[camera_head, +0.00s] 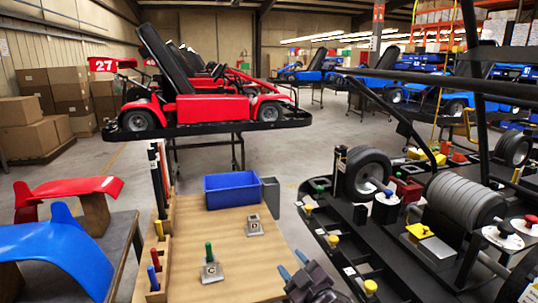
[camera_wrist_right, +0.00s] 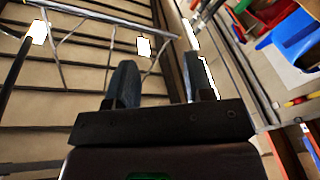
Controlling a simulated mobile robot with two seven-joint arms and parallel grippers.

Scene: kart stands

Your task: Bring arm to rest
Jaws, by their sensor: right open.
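My right gripper (camera_head: 292,264) shows at the bottom of the head view, at the right front edge of the wooden work table (camera_head: 235,262). Its two blue-tipped fingers point up and to the left. In the right wrist view the two dark fingers (camera_wrist_right: 162,82) stand apart with nothing between them, so it is open and empty. My left gripper is in neither view.
A blue bin (camera_head: 231,190) and grey metal blocks, C (camera_head: 254,226) and D (camera_head: 212,269), are on the table. A black kart chassis (camera_head: 340,240) stands close on the right. A red kart (camera_head: 205,105) is on a stand behind; a blue panel (camera_head: 60,250) lies left.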

